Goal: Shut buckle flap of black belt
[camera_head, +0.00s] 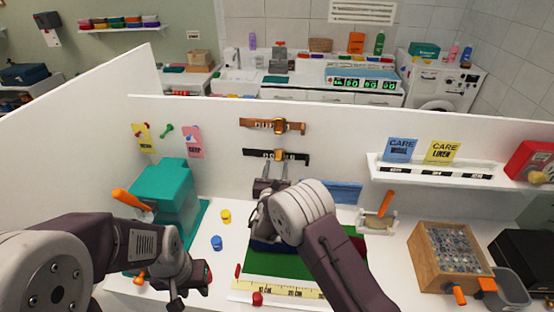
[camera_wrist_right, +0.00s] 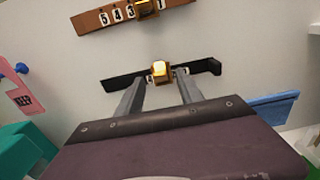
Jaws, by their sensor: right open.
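The black belt (camera_head: 277,155) is mounted level on the white back panel, below a brown belt. Its gold buckle (camera_wrist_right: 161,71) shows in the right wrist view with a brown surround and white number tags beside it. Whether its flap is raised is too small to tell. My right gripper (camera_head: 270,182) is just below the black belt in the head view. In the right wrist view its two fingers (camera_wrist_right: 160,86) are apart and empty, with the buckle showing between their tips. Contact cannot be told. My left gripper (camera_head: 193,288) is low over the table at the left, away from the belt.
The brown belt (camera_head: 272,126) hangs above. A teal box (camera_head: 164,196) stands left, with yellow (camera_head: 226,216) and blue (camera_head: 217,243) small pieces beside it. A green mat (camera_head: 262,264) lies in front. A wooden box (camera_head: 449,258) and a wall shelf (camera_head: 436,172) are at right.

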